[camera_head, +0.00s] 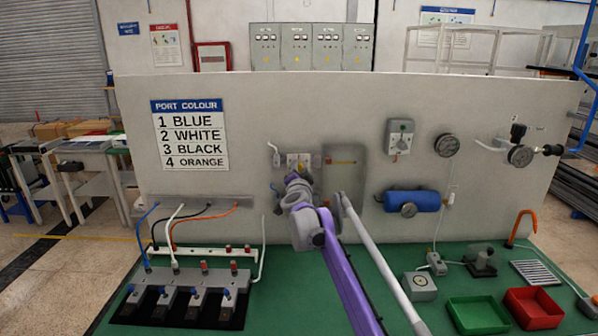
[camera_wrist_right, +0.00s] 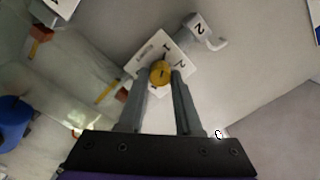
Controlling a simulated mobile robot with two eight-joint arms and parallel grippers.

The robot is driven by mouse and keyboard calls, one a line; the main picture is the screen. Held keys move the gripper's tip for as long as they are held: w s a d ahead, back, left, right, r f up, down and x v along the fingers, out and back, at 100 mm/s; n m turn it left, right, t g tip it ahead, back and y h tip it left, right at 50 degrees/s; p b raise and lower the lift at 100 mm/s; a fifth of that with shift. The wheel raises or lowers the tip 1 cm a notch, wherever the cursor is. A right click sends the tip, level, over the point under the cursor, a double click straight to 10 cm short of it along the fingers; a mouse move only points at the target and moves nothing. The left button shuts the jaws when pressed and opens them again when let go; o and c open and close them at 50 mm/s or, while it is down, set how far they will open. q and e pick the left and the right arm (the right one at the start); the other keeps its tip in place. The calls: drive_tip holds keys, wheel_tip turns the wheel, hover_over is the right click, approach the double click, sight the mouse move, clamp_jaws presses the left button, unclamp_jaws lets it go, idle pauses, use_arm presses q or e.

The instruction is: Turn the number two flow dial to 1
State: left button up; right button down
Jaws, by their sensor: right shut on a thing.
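The flow dial shows in the right wrist view as a round yellow knob (camera_wrist_right: 160,70) on a white square plate (camera_wrist_right: 145,52) marked with 1 and 2. A grey-white tag with a 2 (camera_wrist_right: 200,27) sits beside it. My right gripper (camera_wrist_right: 161,78) is shut on the yellow knob, one finger on each side. A dark mark shows on the knob; which number it points at I cannot tell. In the head view my right gripper (camera_head: 297,180) reaches the panel and hides the knob; the pale dial plates (camera_head: 298,158) show just above it. My left gripper is not in view.
On the green bench stand a hose block (camera_head: 180,290), a green tray (camera_head: 478,315) and a red tray (camera_head: 534,308).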

drive_tip(key=c, duration=0.6)
unclamp_jaws()
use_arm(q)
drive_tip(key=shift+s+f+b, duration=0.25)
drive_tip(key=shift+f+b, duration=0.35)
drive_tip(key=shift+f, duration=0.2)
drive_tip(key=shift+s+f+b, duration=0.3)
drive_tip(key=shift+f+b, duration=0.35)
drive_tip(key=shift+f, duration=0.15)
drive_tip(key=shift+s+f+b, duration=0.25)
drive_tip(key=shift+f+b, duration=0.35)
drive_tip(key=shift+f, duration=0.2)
use_arm(e)
drive_tip(key=s, duration=1)
drive_tip(key=shift+s, duration=0.4)
